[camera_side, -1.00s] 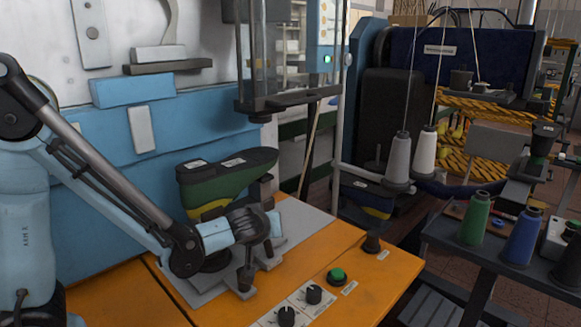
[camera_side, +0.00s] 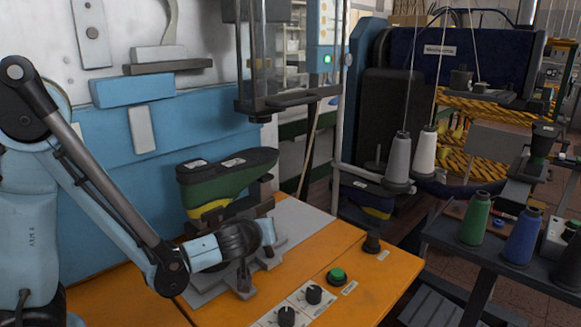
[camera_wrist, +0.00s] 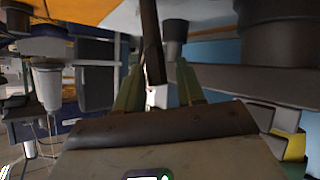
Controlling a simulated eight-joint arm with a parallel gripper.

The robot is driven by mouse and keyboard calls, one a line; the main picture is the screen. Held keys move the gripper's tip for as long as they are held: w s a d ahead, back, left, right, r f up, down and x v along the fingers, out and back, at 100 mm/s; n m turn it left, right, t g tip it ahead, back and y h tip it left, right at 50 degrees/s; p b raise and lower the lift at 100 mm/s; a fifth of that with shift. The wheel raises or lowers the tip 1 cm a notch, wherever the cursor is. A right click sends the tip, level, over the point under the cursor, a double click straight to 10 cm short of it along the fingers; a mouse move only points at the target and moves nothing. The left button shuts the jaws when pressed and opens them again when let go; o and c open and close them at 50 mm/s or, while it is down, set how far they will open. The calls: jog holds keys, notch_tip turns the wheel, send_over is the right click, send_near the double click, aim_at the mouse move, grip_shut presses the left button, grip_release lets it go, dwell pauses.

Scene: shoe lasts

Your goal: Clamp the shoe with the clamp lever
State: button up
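The orange tabletop (camera_side: 370,275) carries a green button (camera_side: 337,275), black knobs (camera_side: 313,294) and a dark knob (camera_side: 372,242) near its right corner. A blue machine wall (camera_side: 105,215) stands behind. Thread cones (camera_side: 475,220) stand on a dark side table at right.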

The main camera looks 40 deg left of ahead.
jog(key=shift+o, duration=0.4)
jog(key=shift+d, duration=0.1)
jog(key=shift+s, duration=0.1)
jog(key=v, duration=1.2)
jog(key=w+d+f+n+g+y, duration=0.3)
jog(key=w+n+g+y, duration=0.3)
jog(key=w+n+g, duration=0.3)
jog(key=shift+n+t, duration=0.4)
jog(key=shift+n, duration=0.2)
jog(key=x, duration=0.7)
jog(key=s+x, duration=0.1)
jog(key=x, duration=0.3)
jog(key=shift+a, duration=0.4)
jog(key=shift+c, duration=0.3)
